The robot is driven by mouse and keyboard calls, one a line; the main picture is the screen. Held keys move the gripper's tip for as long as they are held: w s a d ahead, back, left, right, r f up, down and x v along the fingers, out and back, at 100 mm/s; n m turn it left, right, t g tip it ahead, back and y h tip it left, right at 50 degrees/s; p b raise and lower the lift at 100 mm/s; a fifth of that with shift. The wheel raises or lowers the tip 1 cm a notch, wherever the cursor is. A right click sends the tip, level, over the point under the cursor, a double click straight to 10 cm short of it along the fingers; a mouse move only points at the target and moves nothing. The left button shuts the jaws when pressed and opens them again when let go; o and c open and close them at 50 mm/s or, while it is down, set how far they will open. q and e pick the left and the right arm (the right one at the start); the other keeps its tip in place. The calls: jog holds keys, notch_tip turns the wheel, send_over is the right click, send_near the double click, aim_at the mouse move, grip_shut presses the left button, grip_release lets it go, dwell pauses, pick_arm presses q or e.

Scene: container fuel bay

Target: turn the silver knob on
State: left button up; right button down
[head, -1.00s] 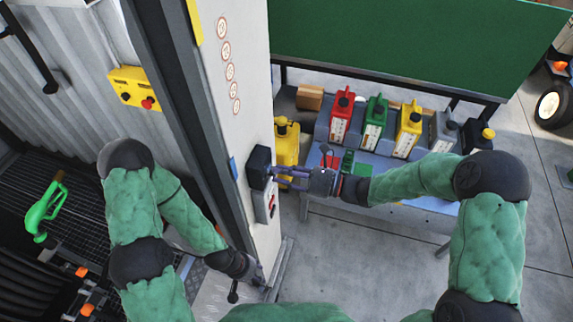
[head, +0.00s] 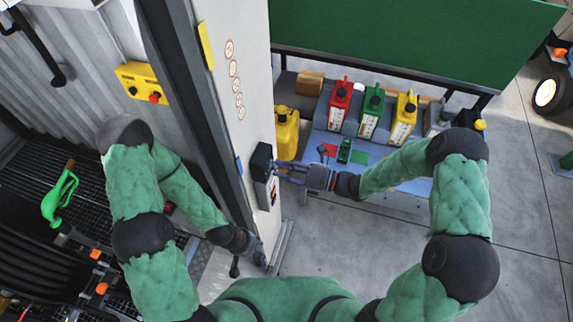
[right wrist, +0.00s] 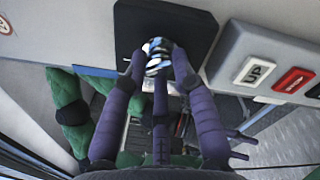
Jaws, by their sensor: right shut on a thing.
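The silver knob (right wrist: 158,47) shows in the right wrist view, on a black square plate (right wrist: 190,25). My right gripper (right wrist: 159,62) has its purple fingers closed around the knob, which they partly cover. In the head view my right gripper (head: 277,168) reaches from the right to the black box (head: 261,161) on the pale post; the knob itself is hidden there. My left gripper (head: 257,259) is low beside the foot of the post, away from the knob. Its fingers are too small and dark to read.
A panel with a white UP button (right wrist: 255,71) and a red button (right wrist: 293,80) sits beside the plate. A yellow can (head: 286,135) stands behind the post. A bench (head: 318,139) bears several cans. A green fuel nozzle (head: 60,197) is at left.

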pick_arm(q)
jog(key=shift+r, duration=0.1)
pick_arm(e)
jog(key=shift+w+r, duration=0.15)
jog(key=shift+r, duration=0.1)
jog(key=c, duration=1)
grip_release()
jog(key=shift+f, duration=0.1)
pick_arm(q)
jog(key=shift+a, duration=0.25)
pick_arm(e)
jog(key=v, duration=1.2)
pick_arm(q)
jog(key=shift+d, duration=0.3)
pick_arm(e)
jog(key=shift+d, duration=0.1)
